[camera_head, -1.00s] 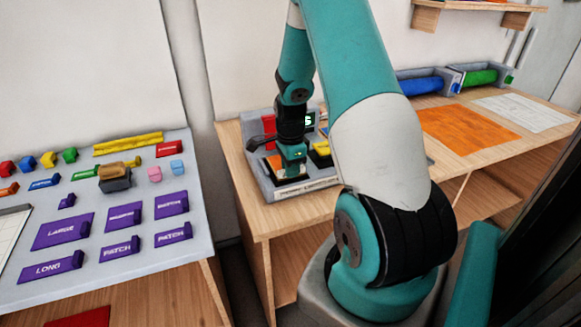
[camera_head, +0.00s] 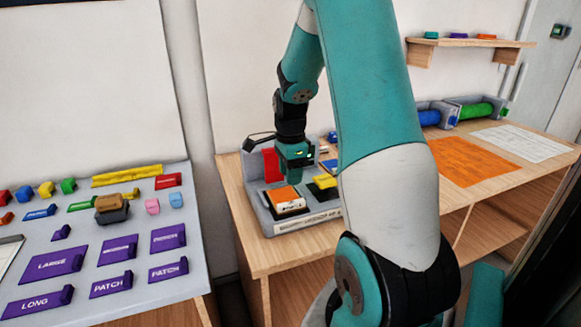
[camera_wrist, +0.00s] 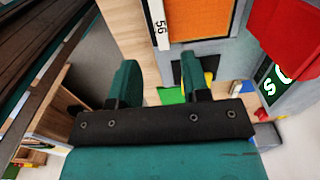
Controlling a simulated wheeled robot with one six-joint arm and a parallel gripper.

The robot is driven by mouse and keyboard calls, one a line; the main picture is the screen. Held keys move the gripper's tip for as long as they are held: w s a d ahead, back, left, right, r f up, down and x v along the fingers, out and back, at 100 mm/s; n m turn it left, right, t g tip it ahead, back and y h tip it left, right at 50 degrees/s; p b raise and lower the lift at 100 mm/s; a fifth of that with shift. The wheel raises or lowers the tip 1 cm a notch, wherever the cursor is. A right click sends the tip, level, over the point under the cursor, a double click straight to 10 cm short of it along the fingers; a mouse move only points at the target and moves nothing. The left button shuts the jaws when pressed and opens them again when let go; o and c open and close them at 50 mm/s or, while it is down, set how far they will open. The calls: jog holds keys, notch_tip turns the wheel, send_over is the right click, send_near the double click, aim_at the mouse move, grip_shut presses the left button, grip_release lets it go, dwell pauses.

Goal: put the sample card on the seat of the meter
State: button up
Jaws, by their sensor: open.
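The sample card (camera_head: 286,198), orange on top with a pale front edge, lies on the dark seat at the left part of the grey meter (camera_head: 262,222). Its exact fit in the seat is too small to tell. In the wrist view the orange card (camera_wrist: 200,18) shows at the top, with a white edge strip bearing digits. My gripper (camera_head: 295,165) is above and behind the card, apart from it. In the wrist view my gripper (camera_wrist: 158,78) has its fingers spread with nothing between them.
A red upright part (camera_head: 270,164) of the meter stands close left of my gripper. A yellow piece (camera_head: 325,182) lies to the right of the card. A grey table (camera_head: 205,250) with purple labelled blocks is at the left. An orange mat (camera_head: 462,160) lies farther right on the bench.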

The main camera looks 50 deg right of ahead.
jog(key=a+r+n+t+y, duration=0.1)
jog(key=a+r+n, duration=0.4)
jog(key=a, duration=0.4)
jog(key=a+r+n, duration=0.3)
jog(key=a+n, duration=0.4)
jog(key=a, duration=0.2)
jog(key=s+a+r+n+y, duration=0.1)
jog(key=s+a+n, duration=0.6)
jog(key=a+n, duration=0.2)
jog(key=s+a+r+n+g+y, duration=0.1)
jog(key=s+a+r+n+y, duration=0.1)
jog(key=s+a+n, duration=0.6)
jog(key=a+n, duration=0.2)
jog(key=a, duration=0.1)
jog(key=shift+a+r+n, duration=0.2)
jog(key=shift+n, duration=0.1)
